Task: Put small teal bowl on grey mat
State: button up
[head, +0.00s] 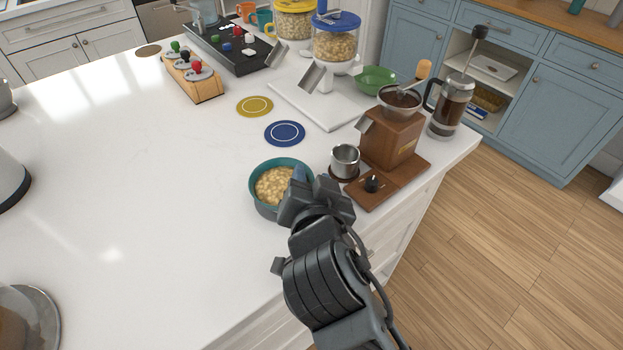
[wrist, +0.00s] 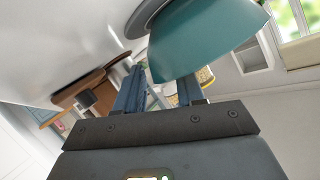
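The small teal bowl (head: 256,192), filled with pale cereal, stands level near the counter's front edge in the head view. In the wrist view the bowl (wrist: 205,45) fills the upper middle. A grey disc, the grey mat (wrist: 144,18), shows at its base; the bowl hides most of it. I cannot tell whether bowl and mat touch fully. My gripper (head: 298,176) is at the bowl's right rim. In the wrist view its fingers (wrist: 160,88) are apart, with the bowl's wall near the gap and the right fingertip hidden behind it.
A metal cup (head: 345,160) and a wooden grinder (head: 391,140) stand close to the right. Blue (head: 285,133) and yellow (head: 255,106) round mats lie behind. A green bowl (head: 375,80) is farther back. The counter left of the teal bowl is clear.

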jog(key=b+v, duration=0.1)
jog(key=v, duration=1.1)
jog(key=shift+b, duration=0.35)
jog(key=s+d+f+n+y, duration=0.2)
jog(key=s+d+f+n, duration=0.2)
jog(key=s+d+f, duration=0.5)
jog(key=s+d+r+h, duration=0.1)
jog(key=s+d+r, duration=0.1)
jog(key=s+d, duration=0.3)
jog(key=s+d+r+n+h, duration=0.1)
jog(key=s+d, duration=0.3)
jog(key=s, duration=0.8)
jog(key=shift+s+d+r+t, duration=0.15)
jog(key=shift+d+r+t, duration=0.25)
jog(key=shift+r, duration=0.3)
